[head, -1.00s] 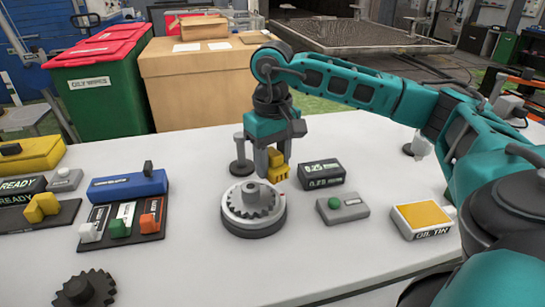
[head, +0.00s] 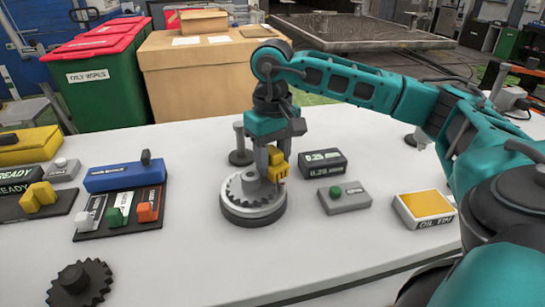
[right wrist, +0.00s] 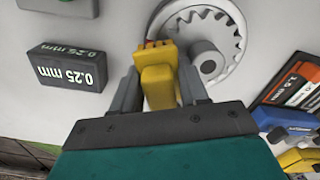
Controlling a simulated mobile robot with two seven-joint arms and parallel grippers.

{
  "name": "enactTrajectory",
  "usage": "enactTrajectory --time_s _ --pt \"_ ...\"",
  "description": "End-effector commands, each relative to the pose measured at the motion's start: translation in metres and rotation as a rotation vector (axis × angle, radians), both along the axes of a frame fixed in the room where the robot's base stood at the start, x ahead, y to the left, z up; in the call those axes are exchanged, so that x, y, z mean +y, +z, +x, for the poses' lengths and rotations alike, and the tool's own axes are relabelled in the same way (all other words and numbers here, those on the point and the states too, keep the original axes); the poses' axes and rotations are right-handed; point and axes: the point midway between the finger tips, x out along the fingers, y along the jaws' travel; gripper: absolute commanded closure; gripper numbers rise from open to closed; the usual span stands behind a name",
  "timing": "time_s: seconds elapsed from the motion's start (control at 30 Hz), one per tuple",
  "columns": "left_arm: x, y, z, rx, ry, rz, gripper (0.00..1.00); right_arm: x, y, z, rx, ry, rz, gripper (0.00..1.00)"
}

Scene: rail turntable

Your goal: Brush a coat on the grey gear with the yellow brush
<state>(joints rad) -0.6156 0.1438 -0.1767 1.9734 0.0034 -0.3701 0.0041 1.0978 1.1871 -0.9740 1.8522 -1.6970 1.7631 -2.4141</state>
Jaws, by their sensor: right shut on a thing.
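The grey gear (head: 249,186) lies on a round turntable (head: 254,215) in the middle of the table. My right gripper (head: 268,163) is shut on the yellow brush (head: 280,170) and holds it at the gear's right rear edge. I cannot tell for sure whether the bristles touch the gear. My left gripper is not in view.
A switch panel (head: 119,212), a blue box (head: 125,175) and a dark gear (head: 81,284) are at left.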

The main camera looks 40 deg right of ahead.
Motion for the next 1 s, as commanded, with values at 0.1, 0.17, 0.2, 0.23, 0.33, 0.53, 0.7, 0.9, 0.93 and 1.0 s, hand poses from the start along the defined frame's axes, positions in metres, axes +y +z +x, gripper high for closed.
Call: enactTrajectory --time_s 0.1,0.17,0.2,0.23,0.33,0.53,0.7,0.9,0.93,1.0 --pt "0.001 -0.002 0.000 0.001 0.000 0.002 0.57 0.000 -0.002 0.000 0.000 0.000 0.000 0.80" --pt "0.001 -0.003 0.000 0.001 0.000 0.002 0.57 0.000 -0.003 0.000 0.000 0.000 0.000 0.80" --pt "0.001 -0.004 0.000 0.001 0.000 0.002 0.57 0.000 -0.004 0.000 0.000 0.000 0.000 0.80" --pt "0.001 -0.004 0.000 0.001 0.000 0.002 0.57 0.000 -0.004 0.000 0.000 0.000 0.000 0.80" --pt "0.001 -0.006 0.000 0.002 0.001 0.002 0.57 0.000 -0.006 0.000 0.000 0.000 0.000 0.80" --pt "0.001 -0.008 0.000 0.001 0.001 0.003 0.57 0.000 -0.009 0.000 0.000 0.000 0.000 0.80" --pt "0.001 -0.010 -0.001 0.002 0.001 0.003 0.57 0.000 -0.011 0.000 0.000 0.000 0.000 0.80" --pt "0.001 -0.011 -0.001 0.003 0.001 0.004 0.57 0.001 -0.011 0.000 0.000 0.000 0.000 0.80" --pt "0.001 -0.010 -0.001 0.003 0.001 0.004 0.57 0.001 -0.011 0.000 0.000 0.000 0.000 0.80" --pt "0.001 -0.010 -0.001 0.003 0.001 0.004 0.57 0.002 -0.011 0.000 0.000 0.001 0.001 0.80"
